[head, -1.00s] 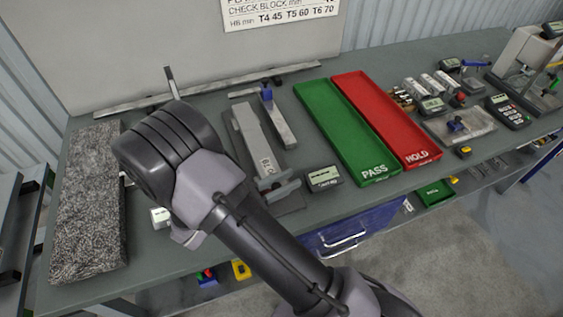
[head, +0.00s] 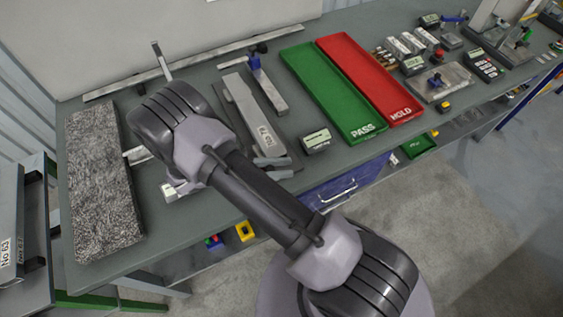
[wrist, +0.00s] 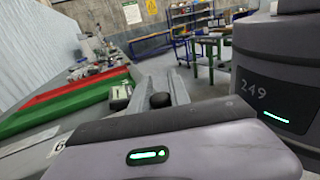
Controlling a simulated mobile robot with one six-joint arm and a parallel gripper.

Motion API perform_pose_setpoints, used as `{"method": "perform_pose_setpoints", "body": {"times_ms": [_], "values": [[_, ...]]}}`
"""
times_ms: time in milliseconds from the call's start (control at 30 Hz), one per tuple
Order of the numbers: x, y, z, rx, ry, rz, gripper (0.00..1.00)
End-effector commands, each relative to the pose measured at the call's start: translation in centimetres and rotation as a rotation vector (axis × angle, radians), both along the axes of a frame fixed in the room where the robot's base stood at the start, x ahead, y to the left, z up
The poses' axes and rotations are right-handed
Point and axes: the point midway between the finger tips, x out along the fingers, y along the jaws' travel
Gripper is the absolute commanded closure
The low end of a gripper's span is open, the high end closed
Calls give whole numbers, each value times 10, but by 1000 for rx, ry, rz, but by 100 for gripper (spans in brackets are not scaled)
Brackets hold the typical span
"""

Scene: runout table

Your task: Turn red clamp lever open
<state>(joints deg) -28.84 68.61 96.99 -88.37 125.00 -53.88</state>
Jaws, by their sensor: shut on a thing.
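I cannot make out a red clamp lever in either view. In the wrist view my gripper (wrist: 160,90) has its two grey fingers either side of a dark round knob (wrist: 160,100) and is shut on it. What the knob belongs to is hidden by my gripper body. In the head view the grey fingertips (head: 272,168) show past my forearm, at the table's front edge, left of a small display box (head: 316,141). My arm covers the rest of the gripper there.
A green PASS tray (head: 333,92) and a red HOLD tray (head: 371,82) lie right of centre. Grey bars (head: 250,112) lie behind my gripper. A speckled granite slab (head: 103,185) fills the left end. A small gauge block fixture (head: 440,83) stands at the right.

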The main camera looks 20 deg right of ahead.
Motion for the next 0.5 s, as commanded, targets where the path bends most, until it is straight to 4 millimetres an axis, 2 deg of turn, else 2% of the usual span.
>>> {"method": "perform_pose_setpoints", "body": {"times_ms": [367,400,500], "values": [[0,0,0,0,0,-4,100],[0,0,0,0,0,-4,75],[0,0,0,0,0,-4,56]]}}
